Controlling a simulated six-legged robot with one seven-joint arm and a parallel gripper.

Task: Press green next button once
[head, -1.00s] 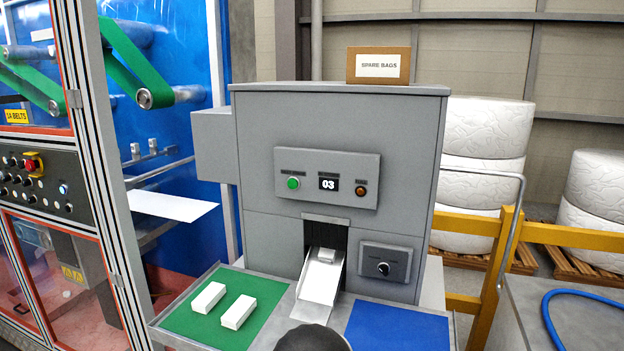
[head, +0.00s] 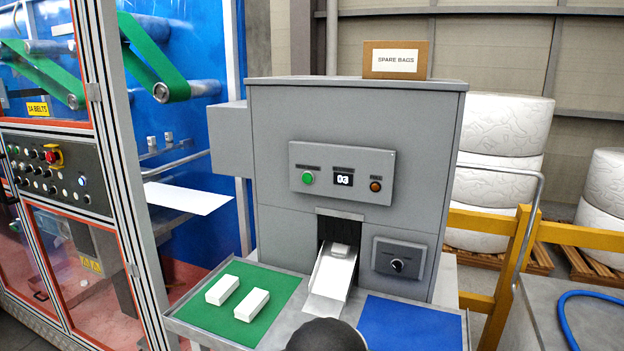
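The green button (head: 308,177) sits at the left of a raised grey panel (head: 341,194) on the front of a grey machine (head: 345,125). A small display (head: 343,179) beside it reads 03. An amber round light or button (head: 376,186) is at the panel's right. The small labels above them are too small to read. Below, a chute (head: 331,278) comes out of a dark opening, with a small white block (head: 340,250) near its top. My gripper is not in view; a dark rounded shape, perhaps part of my arm, shows at the bottom edge.
Two white blocks (head: 252,304) lie on a green mat (head: 262,283) left of the chute. A blue mat (head: 410,326) at the right is empty. A black knob (head: 397,265) is on a lower panel. A yellow rail (head: 581,236) and a blue hose (head: 566,318) are at the right.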

